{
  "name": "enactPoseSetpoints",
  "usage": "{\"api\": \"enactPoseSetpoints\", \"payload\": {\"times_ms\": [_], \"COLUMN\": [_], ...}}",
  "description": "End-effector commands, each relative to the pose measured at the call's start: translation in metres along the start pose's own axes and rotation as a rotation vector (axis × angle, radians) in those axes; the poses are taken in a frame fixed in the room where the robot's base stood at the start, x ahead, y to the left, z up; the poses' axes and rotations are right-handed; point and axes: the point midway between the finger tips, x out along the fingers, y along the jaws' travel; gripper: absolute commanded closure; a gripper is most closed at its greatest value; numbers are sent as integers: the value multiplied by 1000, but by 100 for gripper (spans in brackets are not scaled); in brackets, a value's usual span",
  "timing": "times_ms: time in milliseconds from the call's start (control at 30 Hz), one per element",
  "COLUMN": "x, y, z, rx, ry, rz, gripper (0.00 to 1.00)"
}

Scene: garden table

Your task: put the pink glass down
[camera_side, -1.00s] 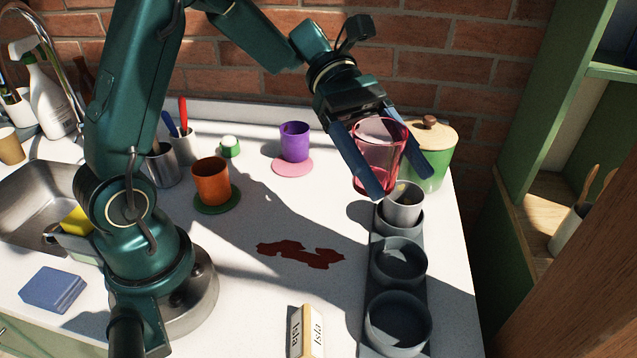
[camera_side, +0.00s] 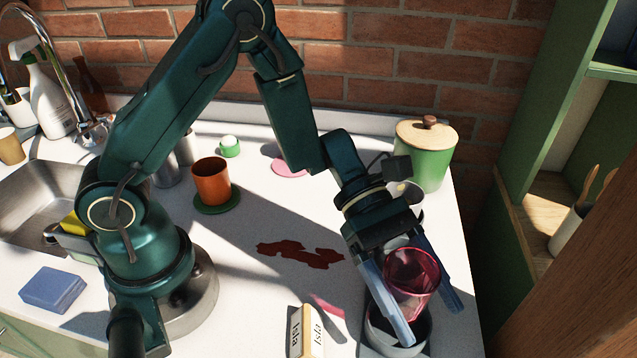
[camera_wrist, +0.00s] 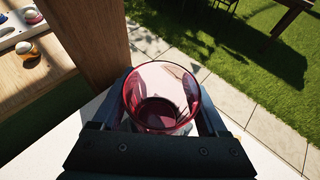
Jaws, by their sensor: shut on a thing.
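My gripper (camera_side: 430,322) is shut on the pink glass (camera_side: 411,278), a clear pink tumbler held nearly upright between the two blue fingers. In the wrist view the glass (camera_wrist: 160,95) sits between the fingers with its open rim facing the camera, and it looks empty. That grey cup (camera_side: 425,338) is partly hidden by the fingers. I cannot tell whether the glass bottom is inside it or just above.
A name sign (camera_side: 306,332) stands left of the holder. A dark red spill (camera_side: 300,255) lies mid-table. An orange cup (camera_side: 211,180) stands on a green coaster (camera_side: 217,208). A green canister (camera_side: 425,160) stands at the back right. A pink coaster (camera_side: 290,168) shows behind my arm.

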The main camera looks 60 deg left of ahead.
Motion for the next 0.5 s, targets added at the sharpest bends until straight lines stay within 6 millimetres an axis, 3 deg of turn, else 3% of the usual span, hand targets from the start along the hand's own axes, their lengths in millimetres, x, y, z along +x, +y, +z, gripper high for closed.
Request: {"api": "enactPoseSetpoints", "payload": {"times_ms": [167, 500], "x": [11, 26], "y": [-2, -2], "z": [-4, -36], "rx": [-2, -2], "ry": [2, 1], "rz": [-1, 0], "gripper": [89, 89]}}
